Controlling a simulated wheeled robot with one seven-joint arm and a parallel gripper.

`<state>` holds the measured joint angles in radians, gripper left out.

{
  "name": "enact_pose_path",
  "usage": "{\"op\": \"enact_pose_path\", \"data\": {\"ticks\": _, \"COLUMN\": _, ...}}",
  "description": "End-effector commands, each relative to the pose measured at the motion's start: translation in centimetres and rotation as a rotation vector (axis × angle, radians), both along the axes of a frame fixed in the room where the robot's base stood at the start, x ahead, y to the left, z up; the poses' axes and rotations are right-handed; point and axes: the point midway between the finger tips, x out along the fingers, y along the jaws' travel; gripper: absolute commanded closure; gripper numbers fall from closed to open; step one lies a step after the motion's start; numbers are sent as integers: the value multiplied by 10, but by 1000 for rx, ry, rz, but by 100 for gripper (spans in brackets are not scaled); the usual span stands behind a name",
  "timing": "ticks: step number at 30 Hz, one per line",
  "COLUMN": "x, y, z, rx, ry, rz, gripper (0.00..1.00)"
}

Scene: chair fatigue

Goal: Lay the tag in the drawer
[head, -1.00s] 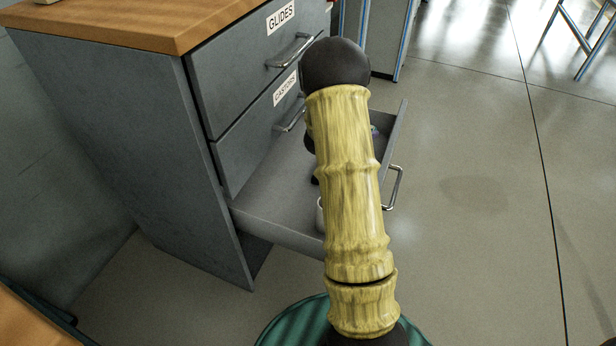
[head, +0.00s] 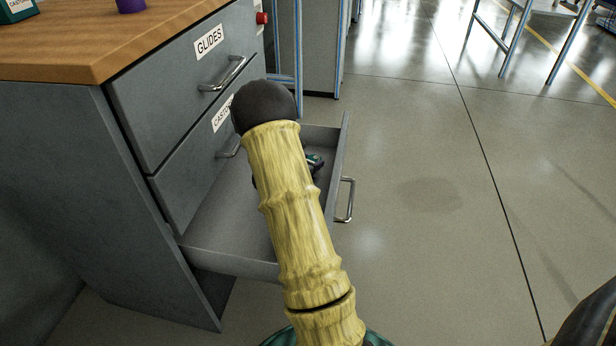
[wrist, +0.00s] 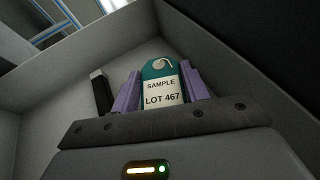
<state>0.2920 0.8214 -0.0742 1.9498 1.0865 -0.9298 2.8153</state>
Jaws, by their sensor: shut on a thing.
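The tag (wrist: 160,88) is teal with a hole at its top and a white label reading SAMPLE LOT 467. In the wrist view my gripper (wrist: 163,72) has its purple fingers on both sides of the tag and is shut on it. The open drawer (head: 215,225) is the lowest one visible in the grey cabinet. Its grey inside walls (wrist: 235,60) surround the gripper in the wrist view. In the head view my arm hides most of the gripper; a small dark and green part shows just right of the arm, over the drawer.
A black block-like thing (wrist: 100,91) shows beside the left finger in the wrist view. Closed drawers labelled GLIDES (head: 205,75) and, partly hidden, CASTORS stand above the open one. The wooden top (head: 120,40) holds a purple item (head: 130,5).

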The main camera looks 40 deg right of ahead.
Motion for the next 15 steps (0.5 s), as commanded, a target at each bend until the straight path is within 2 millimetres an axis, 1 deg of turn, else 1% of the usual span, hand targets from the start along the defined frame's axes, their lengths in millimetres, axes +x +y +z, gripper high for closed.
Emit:
{"op": "enact_pose_path", "data": {"ticks": 3, "x": 0, "y": 0, "z": 0, "rx": 0, "ry": 0, "rz": 0, "gripper": 77}}
{"op": "enact_pose_path", "data": {"ticks": 5, "x": 0, "y": 0, "z": -5, "rx": 0, "ry": 1, "rz": 0, "gripper": 77}}
{"op": "enact_pose_path", "data": {"ticks": 12, "x": 0, "y": -1, "z": -44, "rx": -1, "ry": 2, "rz": 0, "gripper": 77}}
{"op": "enact_pose_path", "data": {"ticks": 15, "x": -1, "y": -1, "z": -51, "rx": -1, "ry": 0, "rz": -2, "gripper": 77}}
